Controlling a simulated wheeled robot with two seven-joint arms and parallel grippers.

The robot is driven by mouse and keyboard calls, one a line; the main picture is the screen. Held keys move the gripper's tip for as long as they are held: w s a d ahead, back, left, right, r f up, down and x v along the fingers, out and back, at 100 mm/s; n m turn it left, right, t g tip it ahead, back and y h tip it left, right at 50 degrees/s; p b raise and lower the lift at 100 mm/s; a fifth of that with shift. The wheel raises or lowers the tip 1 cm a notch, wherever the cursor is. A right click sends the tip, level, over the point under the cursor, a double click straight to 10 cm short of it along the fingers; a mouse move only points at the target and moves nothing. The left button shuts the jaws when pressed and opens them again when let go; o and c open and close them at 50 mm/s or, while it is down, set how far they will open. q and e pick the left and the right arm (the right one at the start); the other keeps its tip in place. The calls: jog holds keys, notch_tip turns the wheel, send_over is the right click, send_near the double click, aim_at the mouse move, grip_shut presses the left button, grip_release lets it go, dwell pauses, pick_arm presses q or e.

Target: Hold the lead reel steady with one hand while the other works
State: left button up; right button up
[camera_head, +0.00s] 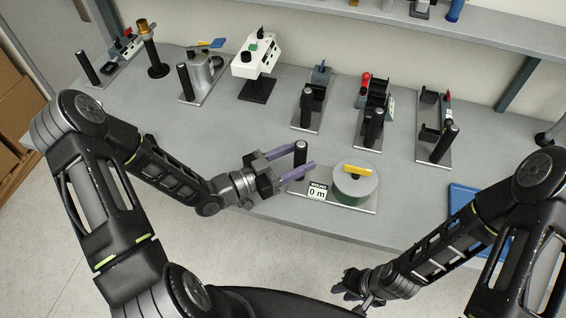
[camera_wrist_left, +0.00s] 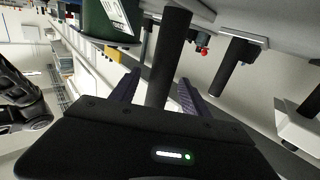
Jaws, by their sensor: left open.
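The lead reel (camera_head: 355,187) is a green drum with a grey top and a yellow bar, on a grey base plate with a "0 m" label (camera_head: 317,191). A black upright post (camera_head: 300,165) stands at the left end of the same plate. My left gripper (camera_head: 307,157) is open, its purple fingers at the post. In the left wrist view the post (camera_wrist_left: 168,60) shows between the open fingers (camera_wrist_left: 158,90), with the green drum (camera_wrist_left: 105,22) beyond. My right gripper (camera_head: 352,289) is low, off the table's front edge, its fingers dark and unclear.
Several fixtures with black posts stand along the back of the grey table (camera_head: 240,130), including a white box on a stand (camera_head: 257,54). A blue mat (camera_head: 465,207) lies at the right, partly behind my right arm. The table between the reel and the back fixtures is clear.

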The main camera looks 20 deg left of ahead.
pick_arm(q)
jog(key=shift+w+d, duration=0.2)
jog(key=shift+d, duration=0.05)
jog(key=shift+c, duration=0.3)
grip_shut()
dwell(1.0)
